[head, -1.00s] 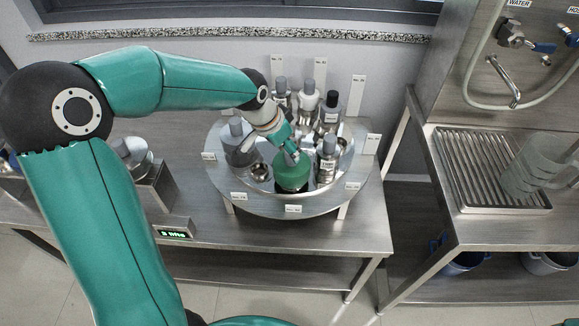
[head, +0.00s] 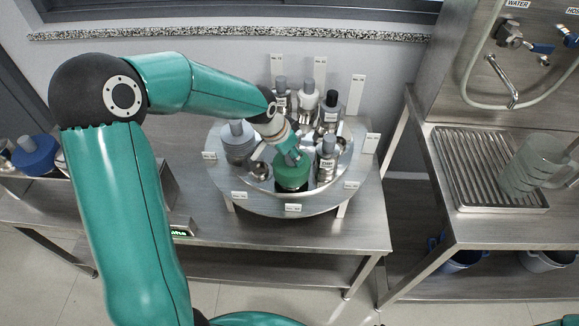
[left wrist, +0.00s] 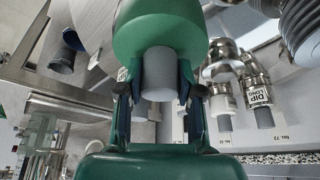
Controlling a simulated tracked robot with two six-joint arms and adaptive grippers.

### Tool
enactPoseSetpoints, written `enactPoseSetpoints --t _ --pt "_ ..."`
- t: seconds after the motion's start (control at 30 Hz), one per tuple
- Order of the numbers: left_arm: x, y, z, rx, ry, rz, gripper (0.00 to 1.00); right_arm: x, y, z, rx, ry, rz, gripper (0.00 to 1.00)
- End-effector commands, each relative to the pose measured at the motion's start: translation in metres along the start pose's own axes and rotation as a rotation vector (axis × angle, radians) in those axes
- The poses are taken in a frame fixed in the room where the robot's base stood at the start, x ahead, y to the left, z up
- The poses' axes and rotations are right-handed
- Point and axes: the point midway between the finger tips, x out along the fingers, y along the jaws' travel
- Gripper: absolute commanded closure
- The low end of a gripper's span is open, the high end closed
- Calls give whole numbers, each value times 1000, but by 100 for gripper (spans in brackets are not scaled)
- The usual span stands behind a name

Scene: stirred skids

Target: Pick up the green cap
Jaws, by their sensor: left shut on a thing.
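The green cap (head: 291,176) is a rounded green body on the round metal stand, near its front middle. In the left wrist view it is a green dome (left wrist: 158,28) with a grey stem (left wrist: 158,74). My left gripper (head: 293,158) comes down on it from above. In the left wrist view its two fingers (left wrist: 158,92) are shut on the grey stem, one on each side. In the head view my fingers and wrist hide the stem. I cannot tell whether the cap is touching the stand. My right gripper is not in view.
Small label cards line the stand's rim (head: 268,207). A ribbed drainer (head: 490,170) with a clear jug (head: 540,162) is at far right.

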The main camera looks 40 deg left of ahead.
Motion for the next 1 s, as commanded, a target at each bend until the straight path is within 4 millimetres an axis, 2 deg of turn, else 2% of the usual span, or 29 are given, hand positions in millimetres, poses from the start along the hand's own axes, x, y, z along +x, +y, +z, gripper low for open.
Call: enactPoseSetpoints --t 0.43,0.63,0.87,1.0 --pt "-1 -1 -1 -1 2 -1 100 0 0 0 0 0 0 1" --pt "-9 -1 -4 -1 5 -3 100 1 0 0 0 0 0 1" --pt "-36 -1 -16 0 8 -4 100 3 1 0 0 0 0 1" --pt "-63 -1 -27 1 9 -5 100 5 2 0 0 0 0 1"
